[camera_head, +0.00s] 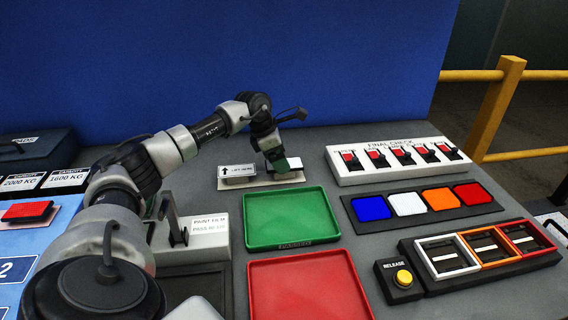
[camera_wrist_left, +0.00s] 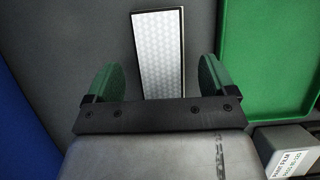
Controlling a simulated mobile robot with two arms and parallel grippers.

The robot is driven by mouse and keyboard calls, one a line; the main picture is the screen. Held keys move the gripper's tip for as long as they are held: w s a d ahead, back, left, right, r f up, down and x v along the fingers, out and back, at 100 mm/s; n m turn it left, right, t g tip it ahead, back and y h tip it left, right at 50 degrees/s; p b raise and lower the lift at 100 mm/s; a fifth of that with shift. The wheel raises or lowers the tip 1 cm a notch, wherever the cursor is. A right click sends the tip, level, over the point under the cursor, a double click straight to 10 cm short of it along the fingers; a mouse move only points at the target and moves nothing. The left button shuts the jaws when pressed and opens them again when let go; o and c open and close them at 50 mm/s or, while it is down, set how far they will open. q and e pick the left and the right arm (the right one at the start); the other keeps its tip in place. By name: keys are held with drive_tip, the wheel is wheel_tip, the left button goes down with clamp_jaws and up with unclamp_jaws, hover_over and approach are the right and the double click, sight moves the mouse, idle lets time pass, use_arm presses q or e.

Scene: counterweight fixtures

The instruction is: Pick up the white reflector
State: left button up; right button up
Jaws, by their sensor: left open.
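The white reflector (camera_wrist_left: 158,45) is a flat rectangular panel with a honeycomb pattern and a thin dark edge, lying on the grey worktop in the left wrist view. My left gripper (camera_wrist_left: 160,76) is open. Its two green-padded fingers stand on either side of the panel's near end, with a gap on both sides. The gripper body hides the panel's near end. In the head view my left gripper (camera_head: 281,164) points down behind the green tray and covers much of the pale plate there. I cannot tell how far the fingertips are above the surface. My right gripper is not in view.
The green tray (camera_head: 290,242) and red tray (camera_head: 310,316) lie in front of the gripper. A "lift here" sign (camera_head: 237,171) stands just left of it. A switch panel (camera_head: 395,178) and a strip with blue, white, orange and red squares (camera_head: 385,225) lie right. A blue wall (camera_head: 250,50) stands behind.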

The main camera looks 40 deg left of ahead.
use_arm(q)
drive_tip(key=shift+w+d+f, duration=0.15)
drive_tip(key=shift+w+f, duration=0.1)
drive_tip(key=shift+f, duration=0.4)
drive_tip(key=c, duration=1)
drive_tip(key=shift+r, duration=0.1)
drive_tip(key=shift+r, duration=0.1)
